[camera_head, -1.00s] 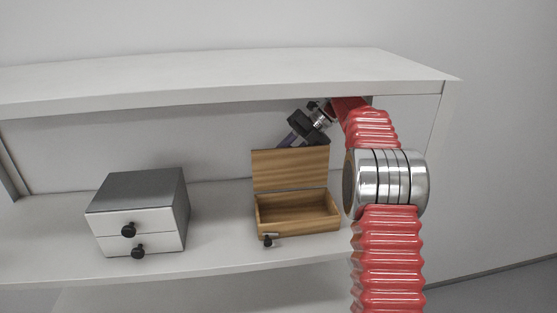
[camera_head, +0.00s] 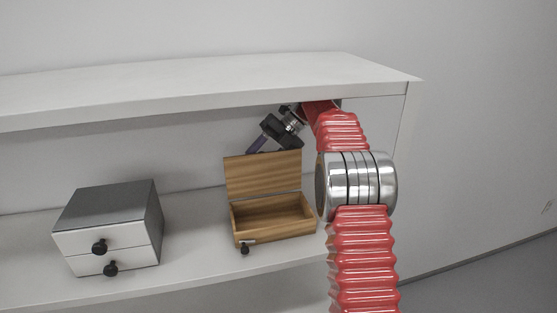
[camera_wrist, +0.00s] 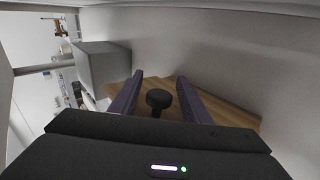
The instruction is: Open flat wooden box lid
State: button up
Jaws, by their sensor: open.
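The wooden box (camera_head: 272,236) stands on the shelf with an empty interior showing. Its flat lid (camera_head: 264,174) is raised, standing nearly upright at the back and tilted slightly backward. A small black knob (camera_head: 245,249) is at the box's front left. My gripper (camera_head: 256,146) is behind the lid's top edge, its tips partly hidden. In the wrist view my gripper (camera_wrist: 160,78) is open, its two purple fingers on either side of a black knob (camera_wrist: 158,98), with wood (camera_wrist: 225,110) beyond. Whether the fingers touch this knob cannot be told.
A grey two-drawer cabinet (camera_head: 110,228) with black knobs stands left of the box, with bare shelf between. It also shows in the wrist view (camera_wrist: 102,65). The shelf's upper board (camera_head: 200,88) is close above my gripper. A wall is behind.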

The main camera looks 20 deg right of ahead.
aim_at(299, 153)
jog(key=shift+d+r, duration=0.25)
jog(key=shift+d, duration=0.1)
jog(key=o, duration=0.8)
jog(key=d, duration=0.9)
jog(key=shift+s+d+r, duration=0.3)
jog(key=shift+d+r, duration=0.05)
jog(key=shift+s+d, duration=0.1)
jog(key=shift+d, duration=0.35)
jog(key=c, duration=0.8)
jog(key=shift+d+r, duration=0.1)
jog(key=shift+d, duration=1)
